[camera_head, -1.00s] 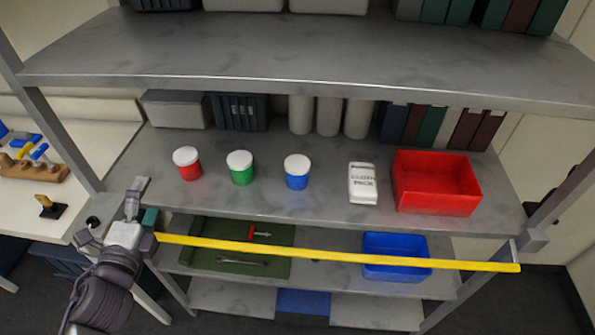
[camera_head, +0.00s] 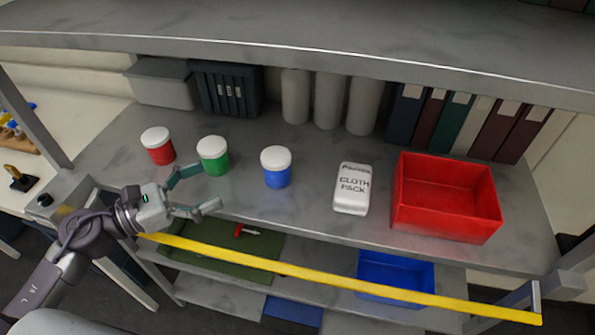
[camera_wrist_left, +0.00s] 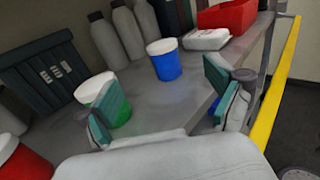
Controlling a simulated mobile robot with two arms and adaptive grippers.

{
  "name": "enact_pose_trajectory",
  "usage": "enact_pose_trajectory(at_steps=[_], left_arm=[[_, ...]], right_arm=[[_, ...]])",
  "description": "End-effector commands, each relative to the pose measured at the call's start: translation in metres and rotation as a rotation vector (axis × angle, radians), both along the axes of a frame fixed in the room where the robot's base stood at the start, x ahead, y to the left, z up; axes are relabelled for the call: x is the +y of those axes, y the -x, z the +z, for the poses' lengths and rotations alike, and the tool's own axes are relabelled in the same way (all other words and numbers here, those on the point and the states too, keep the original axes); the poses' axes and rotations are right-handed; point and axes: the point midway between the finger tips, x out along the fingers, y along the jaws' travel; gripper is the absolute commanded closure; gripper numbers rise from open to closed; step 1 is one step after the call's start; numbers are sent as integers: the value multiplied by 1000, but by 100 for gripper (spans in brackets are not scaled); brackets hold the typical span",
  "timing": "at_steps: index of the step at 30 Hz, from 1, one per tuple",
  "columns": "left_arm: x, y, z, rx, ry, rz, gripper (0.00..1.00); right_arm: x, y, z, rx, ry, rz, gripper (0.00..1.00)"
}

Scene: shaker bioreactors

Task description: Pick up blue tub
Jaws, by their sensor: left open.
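The blue tub (camera_head: 277,174) has a white lid and stands upright on the middle shelf, to the right of the green tub (camera_head: 214,163). It also shows in the left wrist view (camera_wrist_left: 167,66), ahead of the fingers and between them. My left gripper (camera_head: 202,190) is open and empty at the shelf's front edge, to the left of the blue tub and apart from it. In the left wrist view, one finger of my left gripper (camera_wrist_left: 160,98) partly covers the green tub. My right gripper does not show.
A red tub (camera_head: 158,151) stands left of the green tub. A cloth pack (camera_head: 352,200) and a red bin (camera_head: 445,228) stand to the right. A yellow bar (camera_head: 330,281) runs along the front below the shelf. Grey bottles (camera_head: 328,100) and binders stand at the back.

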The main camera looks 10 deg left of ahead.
Motion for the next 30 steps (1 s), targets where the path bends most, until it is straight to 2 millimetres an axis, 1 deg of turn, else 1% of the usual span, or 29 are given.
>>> enact_pose_trajectory(at_steps=[1,5,8,11,15,18,25,30], left_arm=[[0,0,-13,-1,-4,-2,8],[-1,-1,-21,-2,-6,-5,8],[-9,-8,-18,-3,-4,-7,8],[-23,-21,-14,-6,-5,-8,8],[-43,-40,-14,-5,-5,-7,8],[-53,-50,-16,-3,-3,-4,8],[-65,-61,-17,-2,-2,-3,8],[-85,-79,-14,-4,-3,-5,8]], right_arm=[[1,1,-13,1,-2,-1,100],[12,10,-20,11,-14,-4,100],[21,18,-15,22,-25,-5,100],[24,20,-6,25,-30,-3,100],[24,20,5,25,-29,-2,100],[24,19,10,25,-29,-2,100],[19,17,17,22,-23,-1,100],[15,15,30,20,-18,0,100]])
